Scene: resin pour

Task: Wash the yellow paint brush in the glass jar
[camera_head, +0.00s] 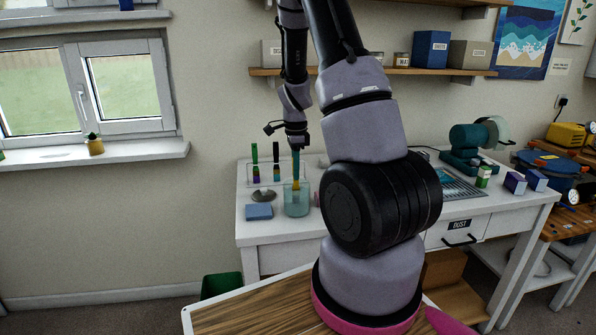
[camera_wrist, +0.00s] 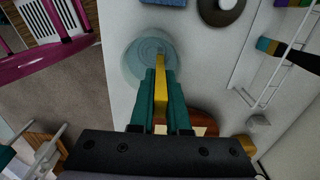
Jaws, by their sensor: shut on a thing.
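The yellow paint brush is held between the teal fingers of my gripper (camera_head: 296,160), which is shut on it. In the wrist view, the brush (camera_wrist: 160,82) runs forward between the fingers (camera_wrist: 153,95). The glass jar (camera_head: 297,204) is a clear, bluish vessel on the white table, directly below my gripper. In the head view, the yellow end of the brush shows within the jar's outline. The jar (camera_wrist: 132,63) also shows in the wrist view, with the brush end over its round opening. The bristle tip is hard to make out.
A blue sponge (camera_head: 259,211) and a dark round dish (camera_head: 263,195) lie close on the jar's left. Shelves hang above. My arm hides part of the table's middle.

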